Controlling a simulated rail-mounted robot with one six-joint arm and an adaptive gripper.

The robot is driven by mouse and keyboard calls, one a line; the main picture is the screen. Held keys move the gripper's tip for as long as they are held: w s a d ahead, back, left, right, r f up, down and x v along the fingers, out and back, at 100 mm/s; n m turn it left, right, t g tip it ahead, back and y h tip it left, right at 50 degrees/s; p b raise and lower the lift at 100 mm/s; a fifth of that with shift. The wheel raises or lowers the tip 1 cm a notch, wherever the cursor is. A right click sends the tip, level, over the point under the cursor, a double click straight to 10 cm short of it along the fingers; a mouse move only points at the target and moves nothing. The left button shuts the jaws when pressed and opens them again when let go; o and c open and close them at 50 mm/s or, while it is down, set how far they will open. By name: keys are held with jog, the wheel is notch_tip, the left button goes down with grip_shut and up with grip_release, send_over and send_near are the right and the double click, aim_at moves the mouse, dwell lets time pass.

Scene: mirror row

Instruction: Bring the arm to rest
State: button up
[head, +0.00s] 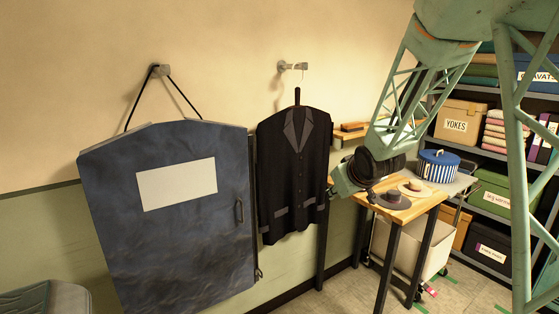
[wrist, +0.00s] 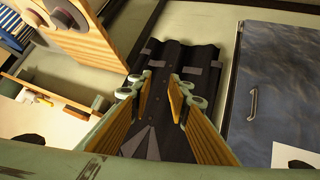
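My gripper is at the end of the arm, just right of the dark jacket (head: 295,160) in the head view, where its fingers are hard to make out. In the wrist view my gripper (wrist: 160,92) is open. Its two fingers stand apart with nothing between them that they touch. The jacket (wrist: 185,55) shows upside down behind and beyond the fingers. It hangs on a hanger from a wall hook (head: 292,67).
A blue garment bag (head: 170,245) hangs left of the jacket. Shelves with boxes, including a yokes box (head: 458,122), fill the right. A wall ledge (head: 350,136) is behind my arm.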

jog(key=s+d+r+m+g+h, duration=0.1)
jog(key=s+d+r, duration=0.1)
jog(key=s+r, duration=0.35)
jog(key=s+d+r+m, duration=0.1)
jog(key=s+r, duration=0.1)
jog(key=s, duration=0.6)
jog(key=s+r+m+g, duration=0.1)
jog(key=s+r+g, duration=0.1)
jog(key=s, duration=2.1)
jog(key=s+a+r+m+g, duration=0.1)
jog(key=s+r+g, duration=0.1)
jog(key=s, duration=2.1)
jog(key=shift+s+a+m+g, duration=0.3)
jog(key=shift+m+g, duration=0.1)
jog(key=shift+g, duration=0.1)
jog(key=shift+c, duration=0.9)
jog(key=shift+w, duration=0.1)
